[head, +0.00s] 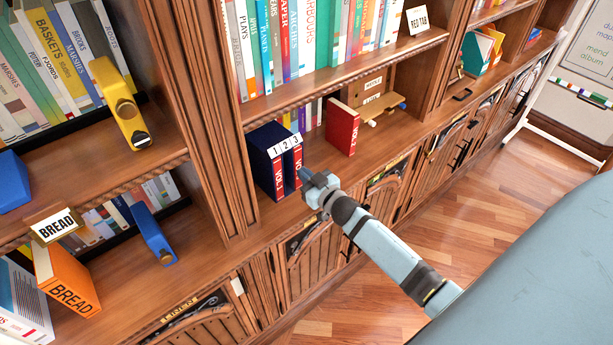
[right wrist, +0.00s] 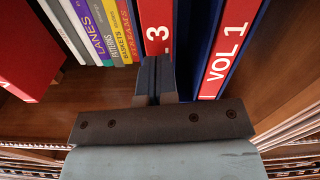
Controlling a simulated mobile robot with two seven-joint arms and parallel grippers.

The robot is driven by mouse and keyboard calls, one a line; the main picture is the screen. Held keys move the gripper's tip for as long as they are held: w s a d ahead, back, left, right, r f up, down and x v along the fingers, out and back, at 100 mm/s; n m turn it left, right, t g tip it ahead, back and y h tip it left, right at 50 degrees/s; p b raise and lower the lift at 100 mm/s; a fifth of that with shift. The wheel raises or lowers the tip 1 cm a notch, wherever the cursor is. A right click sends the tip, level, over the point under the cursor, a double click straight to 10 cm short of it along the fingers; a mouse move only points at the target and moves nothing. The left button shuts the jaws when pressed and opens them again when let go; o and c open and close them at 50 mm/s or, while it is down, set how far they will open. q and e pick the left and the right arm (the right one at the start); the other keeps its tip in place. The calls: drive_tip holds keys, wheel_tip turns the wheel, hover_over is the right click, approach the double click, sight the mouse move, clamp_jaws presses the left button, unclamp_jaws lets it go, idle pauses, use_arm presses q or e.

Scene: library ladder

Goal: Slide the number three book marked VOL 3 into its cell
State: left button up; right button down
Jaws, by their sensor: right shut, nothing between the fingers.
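A navy slipcase (head: 265,139) with labels 1, 2, 3 along its top edge stands on the shelf in the head view. The red-spined VOL 3 book (head: 299,168) is in its right cell, under the 3. The red-spined VOL 1 book (head: 278,180) is in the left cell. A dark gap lies between them. Both spines show in the right wrist view, VOL 3 (right wrist: 156,28) and VOL 1 (right wrist: 229,45). My right gripper (head: 307,177) is shut and empty, its fingertips (right wrist: 153,70) at the VOL 3 spine; I cannot tell whether they touch. My left gripper is out of view.
A separate red book (head: 342,127) stands to the right of the slipcase. A row of books (right wrist: 105,25) stands behind. An upper shelf (head: 340,75) overhangs the slipcase, and a wooden upright (head: 215,120) rises to its left. Shelf space between slipcase and red book is narrow.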

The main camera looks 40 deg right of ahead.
drive_tip(key=shift+w, duration=0.25)
drive_tip(key=shift+r, duration=0.15)
idle(0.3)
drive_tip(key=shift+s+p, duration=0.35)
drive_tip(key=shift+s, duration=0.05)
drive_tip(key=shift+s+d+p, duration=0.1)
drive_tip(key=shift+s+p, duration=0.2)
drive_tip(key=shift+s, duration=0.65)
drive_tip(key=s+d+b, duration=0.1)
drive_tip(key=s+b, duration=0.1)
drive_tip(key=s, duration=1.1)
drive_tip(key=s+a+f+g+y+p, duration=0.1)
drive_tip(key=s+a+f+g, duration=0.2)
drive_tip(key=s+a, duration=0.3)
drive_tip(key=s+a+f+g+y+p, duration=0.1)
drive_tip(key=s+a+f+g+p, duration=0.1)
drive_tip(key=a, duration=1)
drive_tip(key=s+f+g, duration=0.1)
drive_tip(key=s+g, duration=0.1)
drive_tip(key=s, duration=0.1)
drive_tip(key=shift+s+f+n, duration=0.3)
drive_tip(key=shift+s, duration=0.1)
